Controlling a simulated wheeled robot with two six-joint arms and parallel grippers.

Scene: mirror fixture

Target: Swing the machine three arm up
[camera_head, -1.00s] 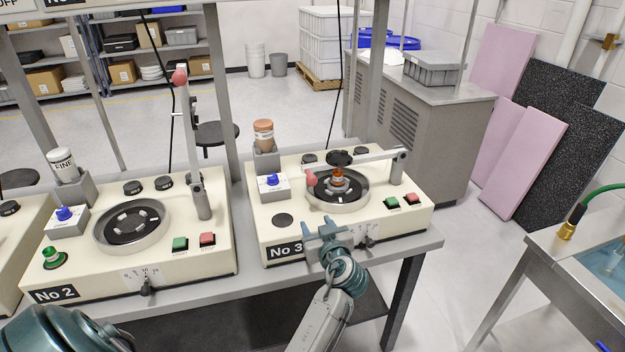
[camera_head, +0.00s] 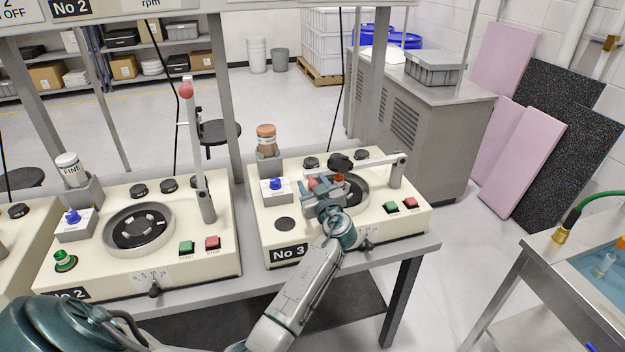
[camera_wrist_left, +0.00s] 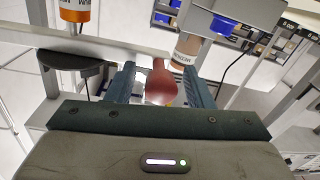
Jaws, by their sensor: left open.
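In the left wrist view the red knob (camera_wrist_left: 160,84) sits between the two teal fingers of my open left gripper (camera_wrist_left: 160,88), with the grey arm (camera_wrist_left: 95,42) running off to the left. My right gripper is not in view.
Machine No 2 (camera_head: 100,270) stands to the left with its arm (camera_head: 198,150) upright. A frame post (camera_head: 226,110) rises between the machines.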

